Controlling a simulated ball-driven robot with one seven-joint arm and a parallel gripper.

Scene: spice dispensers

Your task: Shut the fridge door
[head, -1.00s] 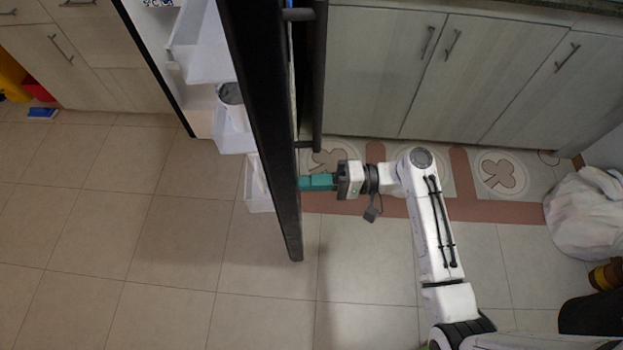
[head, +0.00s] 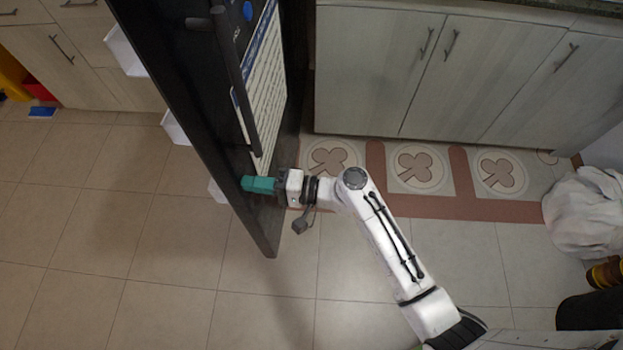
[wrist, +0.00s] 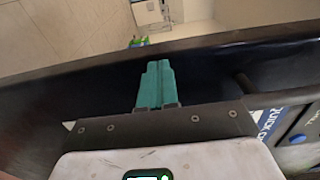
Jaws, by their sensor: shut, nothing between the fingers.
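The dark fridge door (head: 185,110) stands partly open in the head view, swung out toward the left. Its outer face, with a bar handle (head: 232,75) and a printed sheet (head: 265,100), shows on the right side. My gripper (head: 246,184) is shut and empty, its teal fingertips at the lower part of the door's outer face. In the wrist view the teal fingers (wrist: 156,75) lie together in front of the dark door (wrist: 85,85). Whether they touch it is hard to tell. The fridge's interior is hidden behind the door.
White door bins (head: 176,127) stick out on the door's left side. Cabinets (head: 440,75) line the back. A white bag (head: 590,215) lies at the far right. Red and yellow items (head: 38,90) are at the far left. The tiled floor (head: 130,240) left of the door is clear.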

